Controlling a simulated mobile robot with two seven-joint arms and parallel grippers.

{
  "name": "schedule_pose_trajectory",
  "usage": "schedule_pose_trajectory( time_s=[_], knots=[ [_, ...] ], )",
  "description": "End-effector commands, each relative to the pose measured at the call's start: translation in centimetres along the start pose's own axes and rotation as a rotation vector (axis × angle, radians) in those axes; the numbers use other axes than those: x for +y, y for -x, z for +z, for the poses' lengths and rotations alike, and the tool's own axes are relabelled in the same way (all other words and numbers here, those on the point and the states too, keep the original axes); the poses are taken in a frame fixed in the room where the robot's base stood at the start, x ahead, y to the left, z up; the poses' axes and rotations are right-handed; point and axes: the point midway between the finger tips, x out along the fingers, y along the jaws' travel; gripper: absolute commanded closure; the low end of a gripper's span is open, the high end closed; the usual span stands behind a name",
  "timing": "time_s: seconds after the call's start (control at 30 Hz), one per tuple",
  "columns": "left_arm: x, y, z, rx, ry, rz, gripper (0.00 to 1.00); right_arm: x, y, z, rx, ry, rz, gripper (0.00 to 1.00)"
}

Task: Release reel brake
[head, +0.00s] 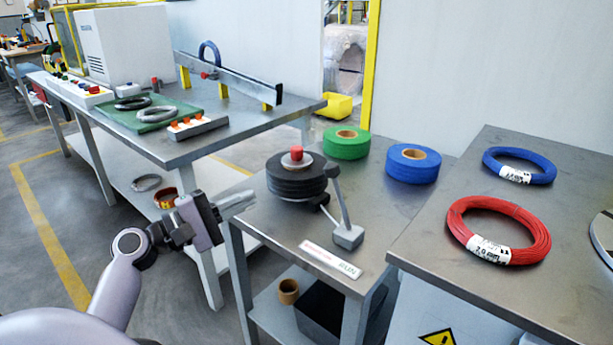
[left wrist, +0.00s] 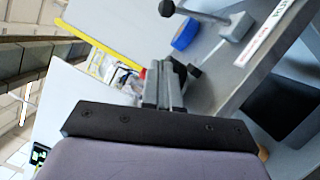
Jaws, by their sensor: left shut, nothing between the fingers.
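The black reel (head: 293,182) with a red knob (head: 296,153) on top sits on the small metal table (head: 280,235). A grey lever arm (head: 341,203) rises from a small grey block (head: 347,237) at the reel's right side; a black ball (head: 319,199) shows near the reel. The lever (left wrist: 195,14), its block (left wrist: 236,26) and a black ball (left wrist: 166,8) also show in the left wrist view. My left gripper (head: 238,202) is shut and empty, left of the reel and apart from it; its fingers show in the wrist view (left wrist: 165,85). My right gripper is out of view.
A label strip (head: 331,262) reading RUN at one end lies at the table's front edge. Green (head: 346,148) and blue (head: 409,175) tape rolls stand behind the reel. Red (head: 475,238) and blue (head: 503,163) coils lie on the right table. A long workbench (head: 250,125) is at back left.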

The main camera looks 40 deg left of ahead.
Motion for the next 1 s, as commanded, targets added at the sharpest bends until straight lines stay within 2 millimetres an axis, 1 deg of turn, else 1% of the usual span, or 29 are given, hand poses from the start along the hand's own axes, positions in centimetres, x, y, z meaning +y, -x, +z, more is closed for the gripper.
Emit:
schedule_pose_trajectory(
  time_s=[0.17,0.27,0.5,0.67,0.7,0.8,1.0],
  knots=[
    [0.1,-1.3,0.0,-0.001,0.0,0.002,1.0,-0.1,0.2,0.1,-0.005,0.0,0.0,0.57],
    [0.2,-3.0,0.1,-0.002,-0.001,0.002,1.0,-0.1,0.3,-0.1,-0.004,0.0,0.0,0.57],
    [0.2,-7.6,0.0,-0.002,0.0,0.002,1.0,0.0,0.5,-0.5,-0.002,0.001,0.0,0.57],
    [0.1,-10.3,0.1,-0.001,-0.001,0.002,1.0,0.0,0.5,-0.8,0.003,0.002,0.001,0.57],
    [0.2,-10.8,0.7,-0.002,0.0,0.0,1.0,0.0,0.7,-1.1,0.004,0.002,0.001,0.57],
    [0.2,-11.7,1.8,-0.001,0.0,0.002,1.0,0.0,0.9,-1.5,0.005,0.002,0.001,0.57],
    [0.0,-12.7,2.7,0.001,0.0,0.0,1.0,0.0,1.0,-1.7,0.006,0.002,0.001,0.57]
  ],
)
